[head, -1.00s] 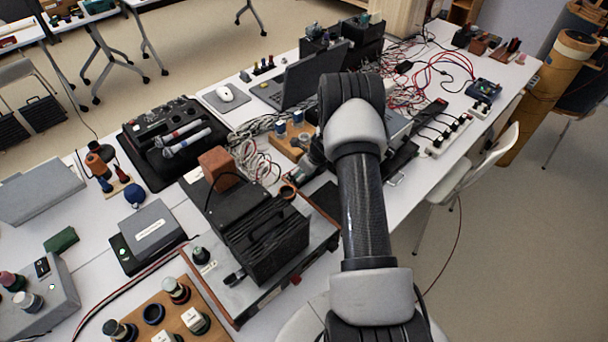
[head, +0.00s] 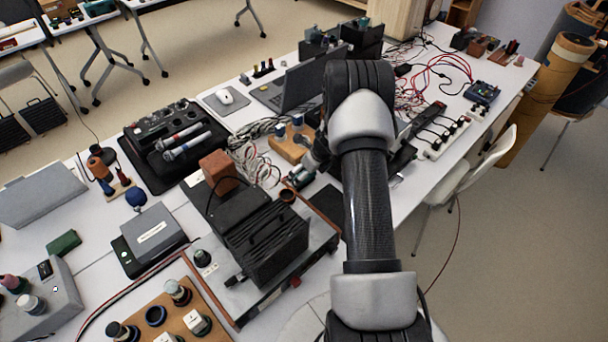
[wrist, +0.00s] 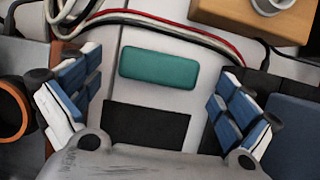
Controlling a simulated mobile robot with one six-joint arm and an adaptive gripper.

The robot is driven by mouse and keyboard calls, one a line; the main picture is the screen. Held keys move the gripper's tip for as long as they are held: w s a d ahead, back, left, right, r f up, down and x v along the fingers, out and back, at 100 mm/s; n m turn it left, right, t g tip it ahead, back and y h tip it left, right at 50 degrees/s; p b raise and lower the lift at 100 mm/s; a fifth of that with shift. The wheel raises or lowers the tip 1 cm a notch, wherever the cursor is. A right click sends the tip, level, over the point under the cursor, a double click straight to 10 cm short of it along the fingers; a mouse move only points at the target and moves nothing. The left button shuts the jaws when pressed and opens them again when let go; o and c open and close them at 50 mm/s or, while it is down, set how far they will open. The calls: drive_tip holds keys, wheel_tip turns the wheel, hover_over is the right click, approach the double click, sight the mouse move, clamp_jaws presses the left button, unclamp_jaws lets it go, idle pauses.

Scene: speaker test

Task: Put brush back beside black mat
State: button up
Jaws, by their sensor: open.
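In the wrist view the brush, a green rounded block (wrist: 158,67), lies flat on the white table, just beyond the black mat (wrist: 145,126). A narrow strip of white separates them. The mat also shows in the head view (head: 328,201); I cannot make out the brush there, where my gripper and arm cover that area. My gripper (wrist: 155,95) is open and empty. Its blue-and-white fingers stand left and right of the brush and mat, with clear space between the fingers and the brush. In the head view my gripper (head: 304,174) is small and partly hidden.
Red, white and black cables (wrist: 165,22) run just beyond the brush. A wooden block (wrist: 250,18) stands at the upper right. A brown round cup (head: 287,195) and a black finned unit (head: 262,240) stand close left. Another green block (head: 63,244) lies far left.

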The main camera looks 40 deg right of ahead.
drive_tip(key=p+v, duration=0.2)
drive_tip(key=v, duration=0.5)
drive_tip(key=s+a+r+n+y, duration=0.1)
drive_tip(key=s+a+r+n, duration=0.2)
drive_tip(key=a+r+n, duration=0.85)
drive_tip(key=s+a+r+n, duration=0.3)
drive_tip(key=a+r+n, duration=0.4)
drive_tip(key=r, duration=0.8)
drive_tip(key=s+a+r+n, duration=0.2)
drive_tip(key=s+a+n, duration=0.1)
drive_tip(key=s+n, duration=0.2)
drive_tip(key=s+a+r+n+h, duration=0.1)
drive_tip(key=s+n, duration=0.4)
drive_tip(key=s, duration=0.5)
drive_tip(key=s+a+r+n, duration=0.3)
drive_tip(key=s+a+n, duration=0.2)
drive_tip(key=s, duration=0.3)
drive_tip(key=shift+a+n+h, duration=0.2)
drive_tip(key=shift+n+h, duration=0.1)
drive_tip(key=shift+n, duration=0.15)
drive_tip(key=shift+w+r, duration=0.1)
drive_tip(key=shift+r, duration=0.05)
